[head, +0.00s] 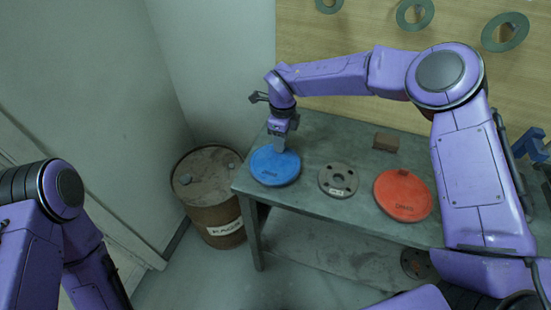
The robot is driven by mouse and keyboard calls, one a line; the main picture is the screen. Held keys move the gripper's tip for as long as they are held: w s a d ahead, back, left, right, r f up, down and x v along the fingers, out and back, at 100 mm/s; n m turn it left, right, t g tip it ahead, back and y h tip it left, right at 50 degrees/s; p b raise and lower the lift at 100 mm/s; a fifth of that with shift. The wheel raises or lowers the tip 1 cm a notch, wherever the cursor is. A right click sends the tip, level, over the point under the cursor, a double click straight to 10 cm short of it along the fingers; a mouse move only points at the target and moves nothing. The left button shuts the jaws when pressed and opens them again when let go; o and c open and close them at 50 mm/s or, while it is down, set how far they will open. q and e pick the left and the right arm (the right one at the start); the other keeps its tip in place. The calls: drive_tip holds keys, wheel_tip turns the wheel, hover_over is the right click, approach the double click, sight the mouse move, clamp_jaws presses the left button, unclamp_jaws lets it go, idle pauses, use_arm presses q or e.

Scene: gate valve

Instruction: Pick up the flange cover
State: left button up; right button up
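A round blue cover (273,171) lies flat at the left end of the grey table. My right gripper (280,145) points down over its upper middle, and the fingertips are at or very near the cover. I cannot tell whether the fingers grip anything. A round red cover (402,197) with a small raised knob lies further right on the table. A grey flange (338,180) with bolt holes lies between the two covers. My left arm is at the lower left, and its gripper is outside the view.
The grey table (318,145) stands against a wooden panel with green rings (415,13) on it. A small brown block (385,142) lies at the table's back. A rusty barrel (208,195) stands left of the table. A round part (416,264) is on the lower shelf.

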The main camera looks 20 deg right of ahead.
drive_tip(key=shift+s+r, duration=0.2)
drive_tip(key=shift+c, duration=0.6)
drive_tip(key=shift+s, duration=0.15)
drive_tip(key=c, duration=0.5)
drive_tip(key=shift+a, duration=0.1)
clamp_jaws()
